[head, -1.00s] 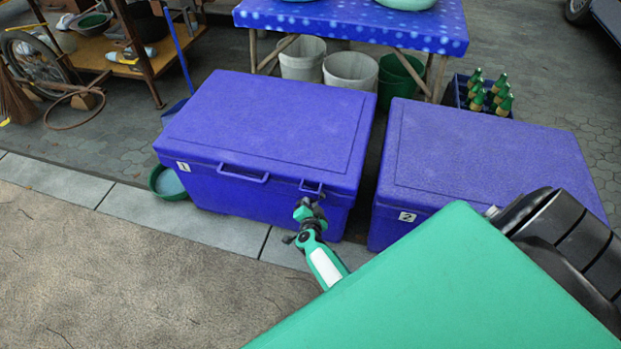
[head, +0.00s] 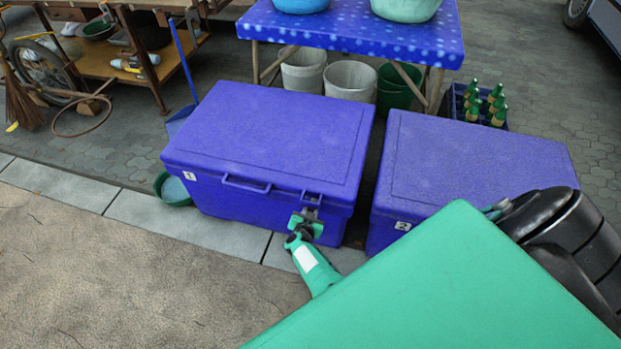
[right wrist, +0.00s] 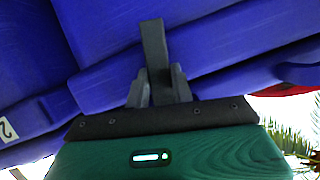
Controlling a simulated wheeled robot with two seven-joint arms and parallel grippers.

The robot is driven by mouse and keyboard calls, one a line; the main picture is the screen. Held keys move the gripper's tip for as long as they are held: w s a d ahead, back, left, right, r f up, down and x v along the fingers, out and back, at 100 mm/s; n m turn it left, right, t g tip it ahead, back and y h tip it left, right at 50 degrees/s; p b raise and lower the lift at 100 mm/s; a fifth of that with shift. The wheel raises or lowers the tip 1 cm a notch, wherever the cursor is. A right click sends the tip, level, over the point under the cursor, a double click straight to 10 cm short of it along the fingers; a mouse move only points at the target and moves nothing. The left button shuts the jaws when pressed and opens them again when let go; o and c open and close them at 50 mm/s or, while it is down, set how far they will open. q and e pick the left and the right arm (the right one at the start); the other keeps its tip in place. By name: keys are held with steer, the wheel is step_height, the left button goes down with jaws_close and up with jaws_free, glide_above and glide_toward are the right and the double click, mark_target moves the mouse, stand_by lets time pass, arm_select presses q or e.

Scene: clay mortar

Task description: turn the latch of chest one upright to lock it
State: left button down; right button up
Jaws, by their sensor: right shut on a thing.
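Chest one (head: 268,140) is a closed blue chest marked 1, on the left in the head view. Its dark latch (head: 312,198) is on the front near the right end, largely covered by my right gripper (head: 306,217). In the right wrist view the latch (right wrist: 153,45) is a dark grey bar held between the two fingers of the right gripper (right wrist: 158,82). The bar stands near vertical in that picture and crosses the slanted lid edge. From the head its exact angle is hard to tell. My left gripper is in neither view.
Chest two (head: 470,165), also blue and closed, stands just to the right, partly behind my own arm. A green basin (head: 172,190) sits by chest one's left end. A blue table (head: 350,32) with buckets under it and a bottle crate (head: 480,108) are behind. The front pavement is open.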

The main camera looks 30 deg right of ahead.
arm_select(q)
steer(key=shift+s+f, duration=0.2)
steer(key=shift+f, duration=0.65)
arm_select(e)
steer(key=shift+a+n+g+h, duration=0.1)
steer(key=shift+n+g+h, duration=0.35)
steer(key=shift+n, duration=0.35)
arm_select(q)
steer(key=shift+p, duration=0.3)
arm_select(e)
steer(key=o, duration=1)
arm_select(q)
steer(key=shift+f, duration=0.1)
